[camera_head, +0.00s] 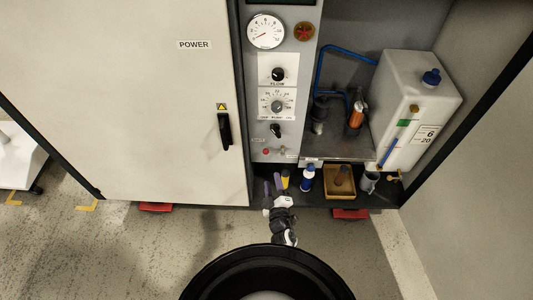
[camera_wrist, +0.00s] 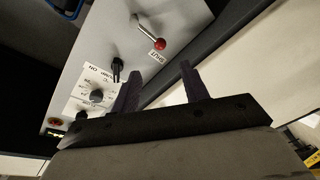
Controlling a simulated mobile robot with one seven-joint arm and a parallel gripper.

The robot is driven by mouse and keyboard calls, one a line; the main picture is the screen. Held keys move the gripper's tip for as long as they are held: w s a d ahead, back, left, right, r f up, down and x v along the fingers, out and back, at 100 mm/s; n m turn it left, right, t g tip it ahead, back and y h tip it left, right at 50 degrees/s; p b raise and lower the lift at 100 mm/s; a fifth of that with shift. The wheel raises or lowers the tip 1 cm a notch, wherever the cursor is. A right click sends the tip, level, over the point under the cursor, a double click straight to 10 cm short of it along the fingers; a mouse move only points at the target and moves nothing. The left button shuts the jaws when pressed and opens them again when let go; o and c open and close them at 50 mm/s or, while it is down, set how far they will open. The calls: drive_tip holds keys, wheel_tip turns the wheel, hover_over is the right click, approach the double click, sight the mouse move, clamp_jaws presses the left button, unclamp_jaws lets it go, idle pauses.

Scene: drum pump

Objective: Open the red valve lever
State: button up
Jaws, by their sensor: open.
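The red valve lever is a short metal rod with a red ball knob, low on the grey control panel. It shows in the wrist view (camera_wrist: 158,43) and small in the head view (camera_head: 267,151). Its knob end lies beside a label reading SHUT (camera_wrist: 156,57). My gripper (camera_head: 272,184) is below the lever in the head view, in front of the cabinet's lower edge. In the wrist view my gripper (camera_wrist: 160,73) has two dark fingers spread apart with nothing between them. The knob appears just beyond the fingertips, apart from them.
Above the lever are a black switch (camera_head: 275,131), dials and a round gauge (camera_head: 266,31). The closed cabinet door with a black handle (camera_head: 225,130) is left. Right are a white tank (camera_head: 410,105), a blue-white bottle (camera_head: 307,178) and a wooden box (camera_head: 340,194).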

drive_tip(key=w+a+b, duration=0.2)
drive_tip(key=w+b, duration=0.2)
drive_tip(key=w, duration=0.8)
clamp_jaws()
